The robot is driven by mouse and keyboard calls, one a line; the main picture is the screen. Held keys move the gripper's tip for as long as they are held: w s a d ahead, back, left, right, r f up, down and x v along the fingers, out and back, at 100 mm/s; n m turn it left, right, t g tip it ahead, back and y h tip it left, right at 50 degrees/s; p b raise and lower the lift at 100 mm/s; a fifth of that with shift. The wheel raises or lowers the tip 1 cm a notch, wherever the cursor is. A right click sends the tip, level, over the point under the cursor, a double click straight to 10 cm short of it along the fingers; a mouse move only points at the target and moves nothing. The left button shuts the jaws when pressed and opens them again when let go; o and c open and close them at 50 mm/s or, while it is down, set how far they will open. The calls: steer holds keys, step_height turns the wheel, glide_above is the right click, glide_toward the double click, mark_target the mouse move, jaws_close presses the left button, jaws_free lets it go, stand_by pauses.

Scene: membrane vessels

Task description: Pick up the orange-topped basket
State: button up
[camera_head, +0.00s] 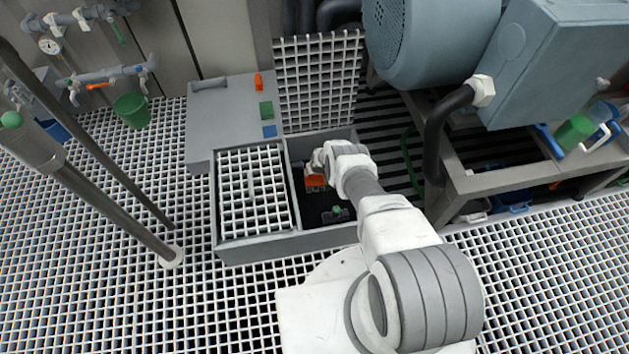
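The orange-topped basket (315,183) sits low in the open right half of a grey sunken box, near its middle divider. Its orange top shows; its lower part is dark and hard to make out. My arm reaches over the box from the front right and bends down at the wrist. My gripper (313,171) is at or just above the orange top. It is small and partly covered by my wrist, so I cannot tell whether its fingers are apart, or whether they touch the basket.
A dark piece with a green spot (337,212) lies nearer in the same opening. A grating (253,190) covers the box's left half, and a grating panel (318,85) stands behind it. A grey block (222,120) is at the back left; a blue machine (545,60) is at the right.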

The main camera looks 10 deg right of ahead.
jaws_close()
stand_by(1.3)
